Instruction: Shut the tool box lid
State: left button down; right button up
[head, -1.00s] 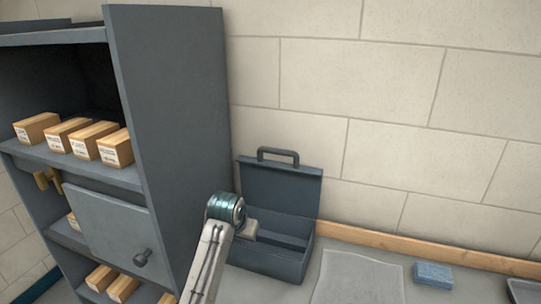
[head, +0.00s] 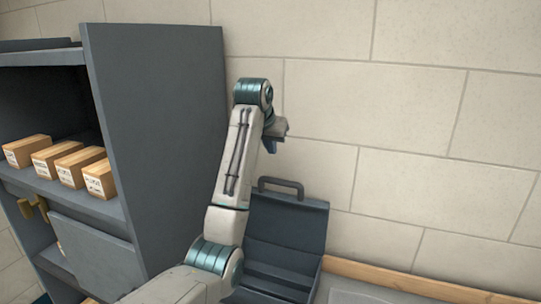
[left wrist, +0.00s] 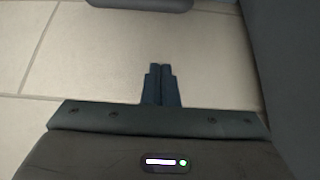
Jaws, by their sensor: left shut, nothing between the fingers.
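The grey tool box (head: 262,294) stands against the wall, right of the shelf unit. Its lid (head: 290,222) is open and stands up at the back, with the handle (head: 282,184) on its top edge. My left arm crosses in front of the box's left part and hides some of it. My left gripper (head: 281,128) is raised above the lid, near the wall, and apart from the handle. In the left wrist view its fingers (left wrist: 160,72) are shut together with nothing between them. My right gripper is not in view.
The tiled wall (head: 420,120) is behind. A wooden strip (head: 385,274) runs along the wall's foot at right.

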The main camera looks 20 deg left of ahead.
aim_at(271, 191)
pick_arm(q)
jog(key=p+x, duration=0.5)
jog(key=x, duration=0.3)
jog(key=s+p, duration=0.1)
jog(key=s, duration=0.2)
jog(key=shift+f+p, duration=0.25)
jog(key=shift+p, duration=0.15)
jog(key=shift+s+a+f, duration=0.1)
jog(key=shift+s+f, duration=0.05)
jog(key=shift+s, duration=0.35)
jog(key=shift+f, duration=0.1)
